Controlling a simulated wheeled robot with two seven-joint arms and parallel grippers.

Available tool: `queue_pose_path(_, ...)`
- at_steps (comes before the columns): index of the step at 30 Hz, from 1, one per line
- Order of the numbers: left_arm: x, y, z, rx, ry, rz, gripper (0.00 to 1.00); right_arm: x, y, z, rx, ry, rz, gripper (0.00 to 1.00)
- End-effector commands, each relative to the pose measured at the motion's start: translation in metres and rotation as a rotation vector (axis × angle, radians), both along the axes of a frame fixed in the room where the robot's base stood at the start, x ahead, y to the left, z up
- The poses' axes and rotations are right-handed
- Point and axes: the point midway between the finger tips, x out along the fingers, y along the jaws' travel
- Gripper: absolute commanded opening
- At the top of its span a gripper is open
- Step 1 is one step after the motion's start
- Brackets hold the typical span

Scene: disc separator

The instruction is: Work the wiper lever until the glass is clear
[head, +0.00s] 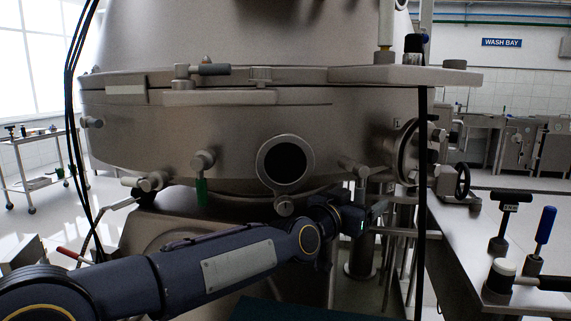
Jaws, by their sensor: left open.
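The round sight glass (285,161) sits in a metal ring on the front of the big steel separator bowl. The glass looks dark; I cannot tell how clear it is. A small round fitting (284,206) is just below the ring. I cannot tell for sure which part is the wiper lever. My left arm comes in from the left, below the glass. My left gripper (367,214) is to the lower right of the glass, apart from it and open. Its fingers are small and dark, partly lost against the pipes behind. My right gripper is out of view.
A steel bench (465,235) at the right holds a blue-handled tool (545,228) and a black T-handled tool (507,215). A black vertical cable (422,180) hangs right of the gripper.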

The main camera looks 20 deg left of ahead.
Motion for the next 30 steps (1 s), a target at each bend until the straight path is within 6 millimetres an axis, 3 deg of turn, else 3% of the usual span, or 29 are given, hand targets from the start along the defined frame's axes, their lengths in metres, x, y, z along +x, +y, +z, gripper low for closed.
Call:
queue_pose_path(5, -0.007, 0.002, 0.0, 0.0, -0.001, 0.0, 0.75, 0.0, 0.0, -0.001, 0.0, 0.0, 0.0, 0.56)
queue_pose_path(19, -0.07, 0.024, 0.001, 0.0, -0.001, 0.0, 0.75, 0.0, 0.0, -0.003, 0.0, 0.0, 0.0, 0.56)
queue_pose_path(30, -0.076, 0.026, 0.001, 0.0, 0.0, 0.0, 0.75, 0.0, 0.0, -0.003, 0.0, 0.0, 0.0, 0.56)
